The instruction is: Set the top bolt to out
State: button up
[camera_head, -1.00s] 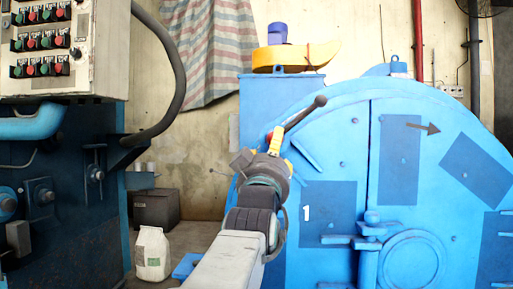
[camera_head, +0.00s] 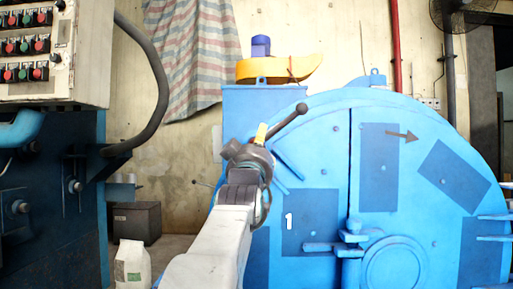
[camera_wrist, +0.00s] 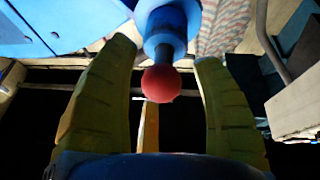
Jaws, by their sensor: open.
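A red ball knob (camera_wrist: 160,84) on a blue shaft (camera_wrist: 163,38) shows in the wrist view. It sits between the yellow fingers of my gripper (camera_wrist: 164,58), with dark gaps on both sides, so the fingers are open around it and not closed on it. In the head view my gripper (camera_head: 261,134) is at the upper left edge of the blue drum blaster (camera_head: 330,160). I cannot tell whether this knob belongs to the top bolt.
A dark lever (camera_head: 290,120) with a ball end slants up right beside my gripper. A control panel (camera_head: 50,55) and a thick hose (camera_head: 160,100) stand at left. A white bag (camera_head: 132,263) and a dark box (camera_head: 138,222) are on the floor.

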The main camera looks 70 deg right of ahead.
jog(key=shift+c, duration=0.3)
grip_shut()
dwell(0.5)
